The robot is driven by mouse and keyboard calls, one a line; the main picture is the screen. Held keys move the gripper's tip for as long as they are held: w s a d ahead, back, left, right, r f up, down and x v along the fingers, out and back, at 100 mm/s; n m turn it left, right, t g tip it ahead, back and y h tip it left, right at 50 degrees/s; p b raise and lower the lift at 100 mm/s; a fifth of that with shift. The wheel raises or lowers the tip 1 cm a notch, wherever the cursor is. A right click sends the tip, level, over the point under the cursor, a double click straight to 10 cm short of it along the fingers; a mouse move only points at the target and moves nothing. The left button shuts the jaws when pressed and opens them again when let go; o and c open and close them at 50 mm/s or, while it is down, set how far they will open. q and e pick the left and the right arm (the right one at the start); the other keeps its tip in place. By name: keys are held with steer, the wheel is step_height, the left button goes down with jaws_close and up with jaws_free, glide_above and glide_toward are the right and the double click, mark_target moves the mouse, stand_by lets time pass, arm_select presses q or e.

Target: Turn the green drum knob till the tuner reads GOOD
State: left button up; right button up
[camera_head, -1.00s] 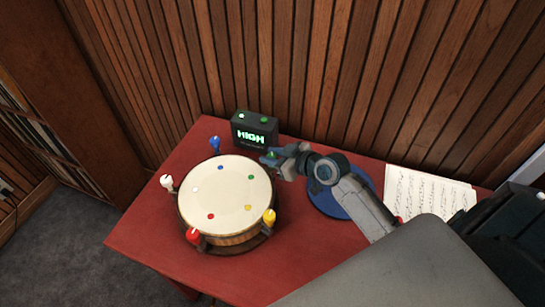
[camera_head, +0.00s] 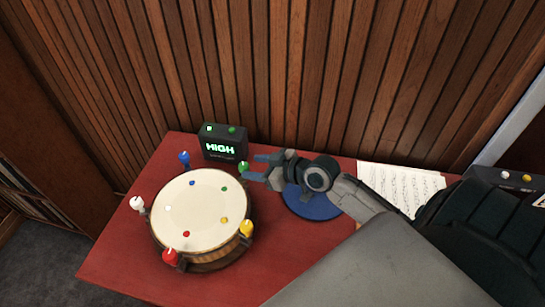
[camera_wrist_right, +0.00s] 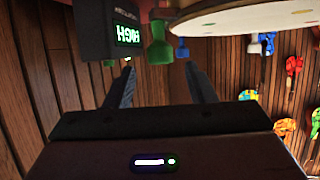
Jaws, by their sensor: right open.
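The green knob (camera_head: 243,167) stands upright at the drum's right rear edge. It also shows in the right wrist view (camera_wrist_right: 158,45), just beyond the fingertips and roughly between them. The drum (camera_head: 203,210) has a cream top and a wooden side. The black tuner (camera_head: 222,143) behind it reads HIGH in green letters; in the wrist view the tuner (camera_wrist_right: 108,35) appears upside down. My right gripper (camera_head: 253,168) is open and empty, just right of the green knob, its fingers pointing at it. My left gripper is not in view.
Blue (camera_head: 184,158), white (camera_head: 137,203), red (camera_head: 171,257) and yellow (camera_head: 246,228) knobs ring the drum. A blue disc (camera_head: 312,205) lies under my right arm. Sheet music (camera_head: 400,185) lies at the right rear. The red tabletop (camera_head: 125,262) is clear at front left.

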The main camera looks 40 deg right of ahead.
steer(key=shift+v, duration=3)
steer(key=shift+a, duration=0.1)
